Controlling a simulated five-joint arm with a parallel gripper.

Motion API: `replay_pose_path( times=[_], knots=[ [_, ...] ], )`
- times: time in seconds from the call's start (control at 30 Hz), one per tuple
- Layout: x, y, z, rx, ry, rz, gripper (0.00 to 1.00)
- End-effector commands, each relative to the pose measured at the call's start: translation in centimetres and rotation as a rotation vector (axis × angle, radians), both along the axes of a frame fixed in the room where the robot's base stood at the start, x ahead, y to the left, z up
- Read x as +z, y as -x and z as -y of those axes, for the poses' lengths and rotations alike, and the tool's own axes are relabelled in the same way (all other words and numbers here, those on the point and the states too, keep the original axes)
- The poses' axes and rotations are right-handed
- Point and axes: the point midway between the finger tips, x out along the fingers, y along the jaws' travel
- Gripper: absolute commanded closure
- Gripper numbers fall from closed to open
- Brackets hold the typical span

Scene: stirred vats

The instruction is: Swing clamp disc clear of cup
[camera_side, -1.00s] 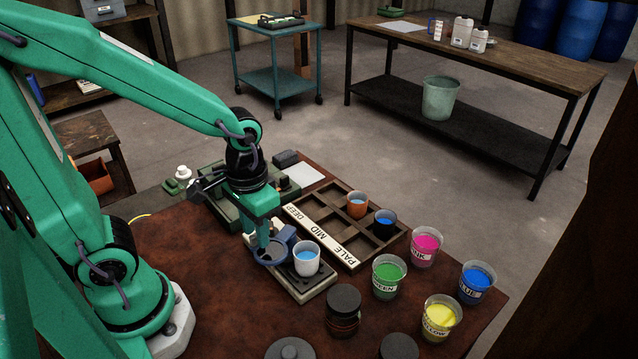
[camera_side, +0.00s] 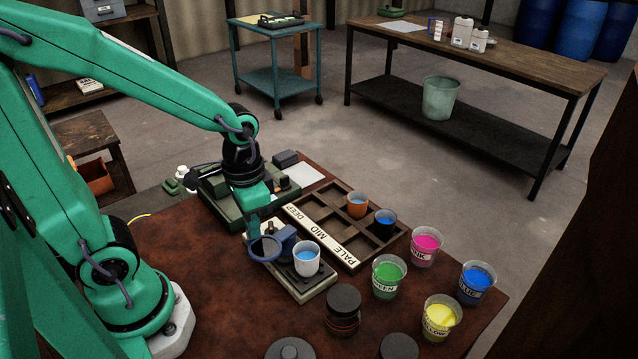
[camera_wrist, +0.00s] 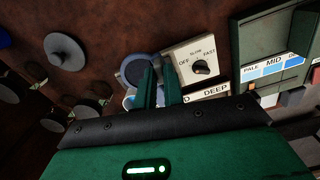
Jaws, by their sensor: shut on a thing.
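The blue clamp disc (camera_side: 264,249) sits beside the white cup (camera_side: 307,259), to its left in the side view, and does not cover its mouth. The cup stands upright on the stirrer base (camera_side: 308,290) and holds blue liquid. My gripper (camera_side: 256,232) is shut on part of the clamp just behind the disc; the exact grip is hard to see. In the wrist view, the disc (camera_wrist: 140,68) lies just beyond my gripper's fingers (camera_wrist: 160,72), which hide part of the clamp. A sliver of the cup (camera_wrist: 130,98) shows left of the fingers.
Pink, green, blue and yellow pots stand to the right. The brown mat left of the base is clear.

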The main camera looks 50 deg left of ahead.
Motion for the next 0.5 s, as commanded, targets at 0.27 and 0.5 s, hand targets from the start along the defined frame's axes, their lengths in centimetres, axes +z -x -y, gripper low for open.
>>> replay_pose_path(
  times=[0.27,0.5],
  knots=[
    [0.08,-0.41,-0.82,-0.128,0.0,0.002,1.0],
    [0.08,-0.47,-0.92,-0.151,-0.001,0.002,1.0]
  ],
)
